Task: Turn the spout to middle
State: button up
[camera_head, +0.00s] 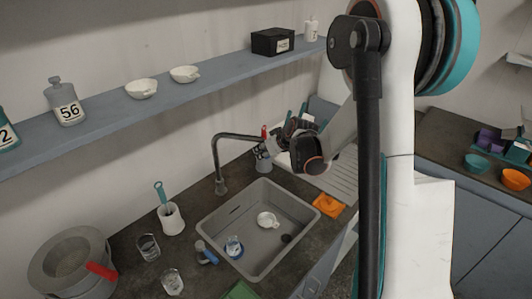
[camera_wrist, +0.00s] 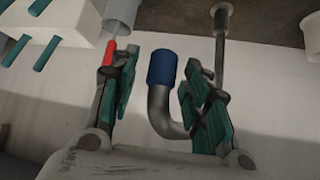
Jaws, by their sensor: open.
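The spout (camera_head: 238,136) is a dark arched pipe rising from its base behind the sink (camera_head: 205,222). In the head view it reaches right, along the back of the counter, towards my gripper (camera_head: 272,148). In the wrist view the spout's curved grey end with a blue tip (camera_wrist: 162,68) lies between the two open fingers of my gripper (camera_wrist: 158,95). Gaps show on both sides of the tip, so the fingers do not visibly press on it. A thin upright pipe (camera_wrist: 220,60) shows behind the right finger. In the head view my gripper hides the spout's end.
A red handle (camera_wrist: 109,52) stands close beside the left finger, near a grey cup (camera_wrist: 121,12). Teal-handled items (camera_head: 290,117) stand behind my gripper. The sink holds a white cup (camera_head: 267,220) and a blue-marked item (camera_head: 234,247). A shelf (camera_head: 110,118) runs above.

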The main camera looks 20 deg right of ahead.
jog(key=shift+w+f, duration=0.2)
grip_shut()
jog(key=shift+a, duration=0.1)
